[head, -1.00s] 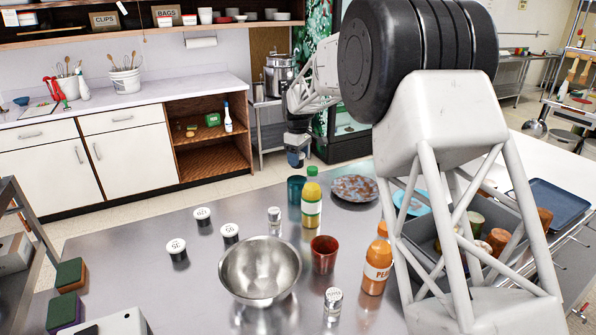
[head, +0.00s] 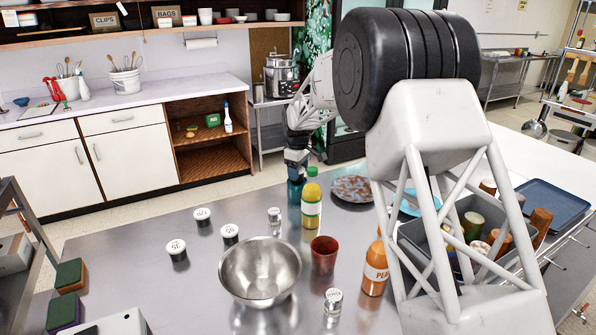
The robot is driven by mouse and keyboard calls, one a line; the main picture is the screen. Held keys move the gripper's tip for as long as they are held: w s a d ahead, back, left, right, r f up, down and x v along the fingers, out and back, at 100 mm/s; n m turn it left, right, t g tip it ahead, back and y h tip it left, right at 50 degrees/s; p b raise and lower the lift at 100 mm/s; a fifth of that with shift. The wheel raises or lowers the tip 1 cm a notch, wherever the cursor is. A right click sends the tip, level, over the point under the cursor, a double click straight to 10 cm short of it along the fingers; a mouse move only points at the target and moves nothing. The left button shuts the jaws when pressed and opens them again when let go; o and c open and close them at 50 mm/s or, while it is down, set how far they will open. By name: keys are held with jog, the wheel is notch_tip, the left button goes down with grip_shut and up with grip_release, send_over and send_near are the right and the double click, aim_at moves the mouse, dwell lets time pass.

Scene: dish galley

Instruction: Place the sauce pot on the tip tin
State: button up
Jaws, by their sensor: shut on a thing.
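My gripper (head: 297,154) is at the far edge of the steel table, small in the view and partly blurred. It is shut on a small dark blue pot (head: 296,170), which I take to be the sauce pot. Directly below is a teal cup-shaped tin (head: 294,192), likely the tip tin, standing on the table. The pot is over the tin; I cannot tell whether they touch.
A patterned plate (head: 352,187) lies right of the tin. Nearer are a steel bowl (head: 260,272), a red cup (head: 324,254), an orange bottle (head: 375,270) and several shakers. A grey bin (head: 420,240) stands at right behind my arm. Table left of the tin is fairly clear.

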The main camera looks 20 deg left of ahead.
dwell(0.3)
jog(key=o, duration=0.9)
jog(key=shift+f, duration=0.15)
notch_tip(320, 180, up, 12)
jog(key=shift+r, duration=0.2)
dwell(0.3)
dwell(0.6)
